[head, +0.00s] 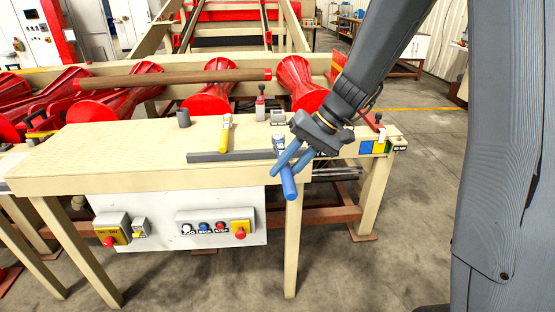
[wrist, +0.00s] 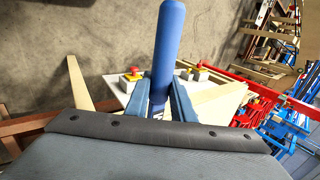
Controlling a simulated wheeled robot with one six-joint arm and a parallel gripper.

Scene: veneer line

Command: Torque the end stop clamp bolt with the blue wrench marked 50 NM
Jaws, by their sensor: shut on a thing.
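My gripper (head: 287,160) is shut on the blue wrench (head: 288,184), in front of the table's front edge. The wrench's blue handle points down and toward the camera in the head view. In the wrist view the handle (wrist: 169,45) stands up between the two blue fingers (wrist: 162,98). A pale piece with a dark band shows just behind the fingers in the head view; I cannot tell whether it is part of the wrench. The 50 NM marking cannot be read on the wrench, and its working end is hidden. I cannot tell which fitting carries the end stop clamp bolt.
A yellow-handled tool (head: 226,134) is at the grey rail (head: 232,156) on the wooden table (head: 110,155). A small red-topped fitting (head: 261,106), a dark cylinder (head: 183,118) and a grey block (head: 278,116) stand farther back. Red rollers (head: 300,85) lie behind. A control panel (head: 180,220) hangs below.

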